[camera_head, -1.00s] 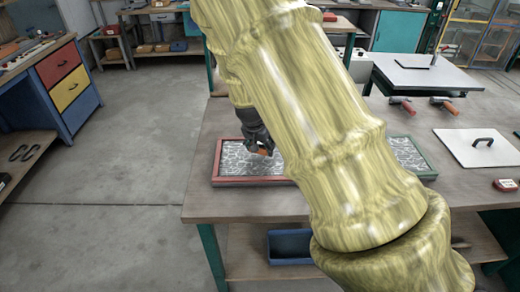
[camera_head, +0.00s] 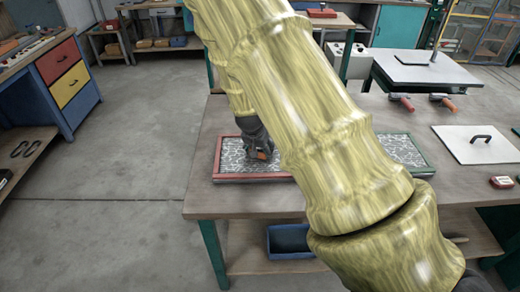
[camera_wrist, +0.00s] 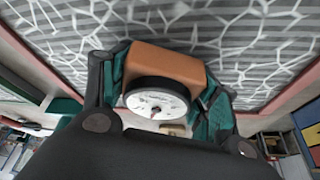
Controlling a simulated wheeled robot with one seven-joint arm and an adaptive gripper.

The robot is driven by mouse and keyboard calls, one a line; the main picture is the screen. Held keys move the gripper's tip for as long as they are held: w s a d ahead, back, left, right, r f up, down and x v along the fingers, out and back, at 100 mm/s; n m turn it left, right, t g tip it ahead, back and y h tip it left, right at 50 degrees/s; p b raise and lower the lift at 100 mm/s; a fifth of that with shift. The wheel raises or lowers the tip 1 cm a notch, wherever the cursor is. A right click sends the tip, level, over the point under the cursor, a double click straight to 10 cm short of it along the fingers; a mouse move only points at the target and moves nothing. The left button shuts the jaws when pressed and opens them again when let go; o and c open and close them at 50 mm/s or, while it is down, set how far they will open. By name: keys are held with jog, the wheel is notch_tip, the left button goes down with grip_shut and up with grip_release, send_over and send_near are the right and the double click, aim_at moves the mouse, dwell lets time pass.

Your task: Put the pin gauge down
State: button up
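The pin gauge shows in the wrist view as an orange-brown block (camera_wrist: 165,64) with a round white dial. My gripper (camera_wrist: 162,88) has its dark and teal fingers on both sides of the gauge and appears shut on it. In the head view my gripper (camera_head: 259,153) points down over the red-framed panel (camera_head: 250,178), with a small orange part of the gauge (camera_head: 262,156) showing at its fingertips. The patterned panel surface is close to the gauge; I cannot tell whether they touch. My arm hides part of the bench.
A green-framed panel (camera_head: 410,152) lies right of my arm. A blue bin (camera_head: 290,240) sits on the shelf below.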

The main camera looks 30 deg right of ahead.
jog(key=o, duration=0.4)
jog(key=shift+c, duration=0.2)
jog(key=shift+r, duration=0.25)
jog(key=b+v, duration=0.2)
jog(key=v, duration=1)
jog(key=shift+b, duration=0.35)
dwell(0.4)
